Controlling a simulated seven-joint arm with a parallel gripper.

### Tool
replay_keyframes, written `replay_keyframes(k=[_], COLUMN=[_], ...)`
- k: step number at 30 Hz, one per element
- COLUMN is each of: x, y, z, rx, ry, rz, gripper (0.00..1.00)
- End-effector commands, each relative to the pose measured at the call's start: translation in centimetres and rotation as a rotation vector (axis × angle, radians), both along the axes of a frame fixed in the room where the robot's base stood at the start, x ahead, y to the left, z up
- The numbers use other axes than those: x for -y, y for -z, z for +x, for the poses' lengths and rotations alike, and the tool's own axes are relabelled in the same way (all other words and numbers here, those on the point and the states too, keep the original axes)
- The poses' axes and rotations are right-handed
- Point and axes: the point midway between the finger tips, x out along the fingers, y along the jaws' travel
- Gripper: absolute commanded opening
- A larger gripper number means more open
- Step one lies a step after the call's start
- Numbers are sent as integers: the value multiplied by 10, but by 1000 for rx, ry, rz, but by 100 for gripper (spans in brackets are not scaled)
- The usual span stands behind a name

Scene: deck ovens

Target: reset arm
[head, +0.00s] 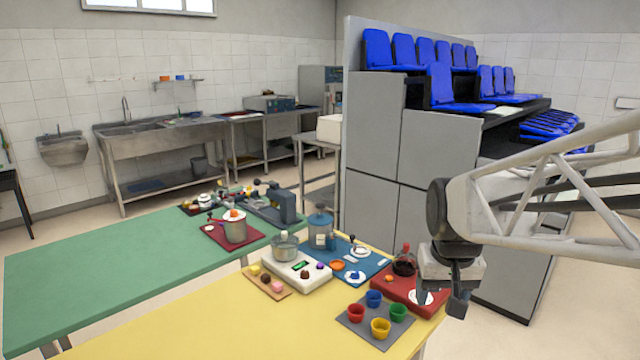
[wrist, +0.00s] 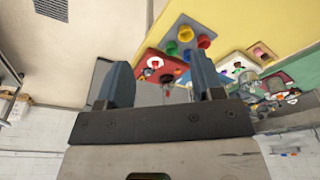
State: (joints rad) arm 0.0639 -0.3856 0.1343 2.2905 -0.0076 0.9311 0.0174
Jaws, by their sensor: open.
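My gripper (head: 440,298) is at the end of my white arm on the right of the head view, beside the right end of the yellow table (head: 230,325). Its jaws are apart with nothing between them. In the wrist view, the two blue-grey fingers of my gripper (wrist: 160,88) stand apart, and the table things show beyond them. The red board (head: 428,309) with a dark flask (head: 405,264) lies just left of my gripper in the head view. I cannot tell the exact gap between them.
A grey mat (head: 357,328) holds red, blue, green and yellow cups. A white scale (head: 300,278), a blue board (head: 377,263) and a wooden board (head: 264,290) lie farther left. A green table (head: 100,270) adjoins. A tall grey stand with blue seats (head: 455,90) rises behind my arm.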

Motion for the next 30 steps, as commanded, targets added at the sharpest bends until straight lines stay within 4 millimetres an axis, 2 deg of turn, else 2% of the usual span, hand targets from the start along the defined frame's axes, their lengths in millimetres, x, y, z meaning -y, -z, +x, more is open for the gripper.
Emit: replay_keyframes(k=[1, 6, 15, 21, 30], x=[-3, -11, -22, -25, -26], y=[-1, 2, 15, 22, 25], z=[-13, -55, -121, -144, -149], rx=[8, 24, 50, 60, 61], ry=[-5, -21, -47, -55, -57], rz=[0, -2, -4, -5, -4], gripper=[61, 61, 61, 61, 61])
